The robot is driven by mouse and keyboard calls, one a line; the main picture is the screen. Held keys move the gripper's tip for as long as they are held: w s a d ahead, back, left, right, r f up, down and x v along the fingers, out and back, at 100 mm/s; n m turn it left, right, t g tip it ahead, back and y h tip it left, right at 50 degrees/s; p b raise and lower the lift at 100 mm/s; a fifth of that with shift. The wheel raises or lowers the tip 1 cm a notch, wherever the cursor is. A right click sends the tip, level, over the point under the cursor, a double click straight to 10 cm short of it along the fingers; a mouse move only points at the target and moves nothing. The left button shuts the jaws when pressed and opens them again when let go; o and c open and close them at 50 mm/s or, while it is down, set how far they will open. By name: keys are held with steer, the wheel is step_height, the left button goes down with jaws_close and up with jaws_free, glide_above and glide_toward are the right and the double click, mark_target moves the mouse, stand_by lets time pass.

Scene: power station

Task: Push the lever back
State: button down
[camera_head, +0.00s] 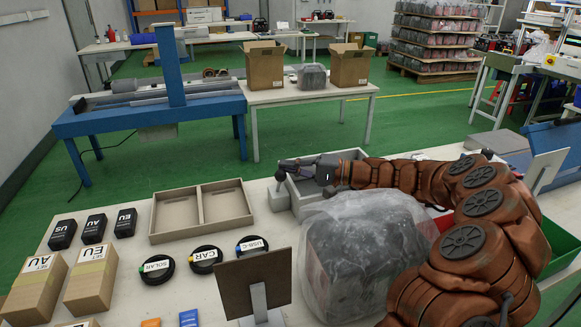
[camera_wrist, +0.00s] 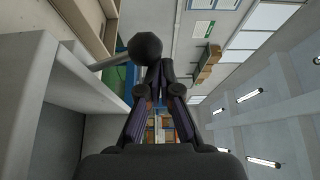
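The lever shows in the wrist view as a dark round knob (camera_wrist: 145,46) on a thin grey rod that runs left toward a grey housing (camera_wrist: 28,75). In the head view the knob (camera_head: 281,175) is small and dark, by the left edge of a grey box (camera_head: 278,199) on the table. My gripper (camera_wrist: 160,68) has its fingertips together, with nothing seen between them. The knob is right at the fingertips, slightly to their left in the wrist view; I cannot tell whether they touch. In the head view my gripper (camera_head: 297,168) reaches left over the grey box, which it partly hides.
A large plastic-wrapped block (camera_head: 362,250) stands in front of the box, below my arm. An empty two-part wooden tray (camera_head: 202,212), black round discs (camera_head: 204,260) and cartons (camera_head: 92,279) lie to the left. A brown panel on a stand (camera_head: 256,284) is at the front.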

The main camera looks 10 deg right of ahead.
steer(key=shift+s+a+f+g, duration=0.1)
steer(key=shift+s+a+g, duration=0.1)
steer(key=shift+g, duration=0.1)
steer(key=shift+w+r+p, duration=0.25)
steer(key=shift+r+p, duration=0.05)
steer(key=shift+r, duration=0.15)
steer(key=w+r, duration=0.1)
steer(key=w+d+r+p, duration=0.1)
steer(key=shift+w, duration=0.4)
steer(key=s+d+f, duration=0.2)
steer(key=d+f, duration=0.1)
steer(key=d, duration=0.6)
steer(key=shift+s+b, duration=0.3)
steer(key=shift+s, duration=0.05)
